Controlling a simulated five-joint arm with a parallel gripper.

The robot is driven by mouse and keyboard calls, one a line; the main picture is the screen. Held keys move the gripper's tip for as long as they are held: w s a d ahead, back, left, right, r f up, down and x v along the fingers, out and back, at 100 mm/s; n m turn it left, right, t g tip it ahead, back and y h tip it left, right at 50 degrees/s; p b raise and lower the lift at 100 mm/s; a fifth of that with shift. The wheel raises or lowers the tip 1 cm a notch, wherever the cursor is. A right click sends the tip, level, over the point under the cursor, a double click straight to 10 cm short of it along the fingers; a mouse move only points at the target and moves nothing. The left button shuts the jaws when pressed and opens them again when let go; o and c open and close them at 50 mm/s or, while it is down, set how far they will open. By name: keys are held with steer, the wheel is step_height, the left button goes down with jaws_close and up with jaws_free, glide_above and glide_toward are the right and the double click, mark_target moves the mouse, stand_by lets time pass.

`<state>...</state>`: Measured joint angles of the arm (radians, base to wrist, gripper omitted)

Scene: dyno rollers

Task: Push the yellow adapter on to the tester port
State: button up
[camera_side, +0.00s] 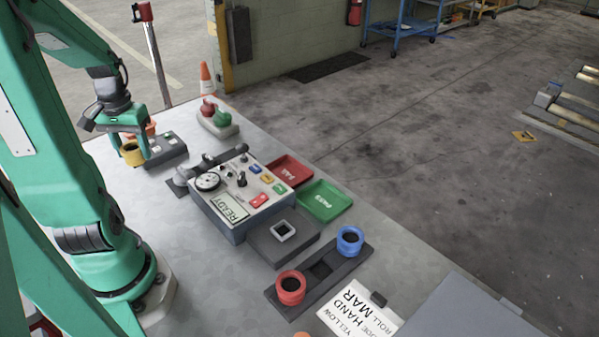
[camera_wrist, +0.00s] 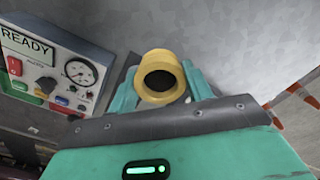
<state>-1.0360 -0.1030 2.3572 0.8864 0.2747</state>
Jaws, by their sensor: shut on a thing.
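The yellow adapter (camera_side: 132,156) is a short ring with a dark opening. My gripper (camera_side: 136,148) is shut on it and holds it at the left of the bench, apart from the tester. In the wrist view the yellow adapter (camera_wrist: 158,57) sits between the two teal fingers of my gripper (camera_wrist: 163,88), its dark opening towards the camera. The tester (camera_side: 236,196) is a grey and white box with a gauge, coloured buttons and a READY display. The tester (camera_wrist: 45,65) also shows at the left of the wrist view. I cannot tell which fitting is its port.
A dark rack (camera_side: 320,270) holds a red adapter (camera_side: 291,287) and a blue adapter (camera_side: 350,240), with an empty middle slot. A red FAIL tray (camera_side: 289,170) and a green tray (camera_side: 325,201) lie behind the tester. A dark button box (camera_side: 166,150) is beside my gripper.

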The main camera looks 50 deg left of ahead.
mark_target(133, 150)
step_height(133, 150, up, 5)
steer(key=shift+f, duration=0.1)
steer(key=shift+w+d, duration=0.15)
steer(key=shift+w, duration=0.15)
steer(key=w+d, duration=1.7)
steer(key=d, duration=1.6)
steer(key=shift+s+a+f, duration=0.1)
steer(key=shift+a+f, duration=0.1)
steer(key=shift+f, duration=1.05)
steer(key=shift+a+f, duration=0.15)
steer(key=shift+f, duration=1.05)
steer(key=shift+f, duration=0.2)
steer(key=shift+f, duration=3.05)
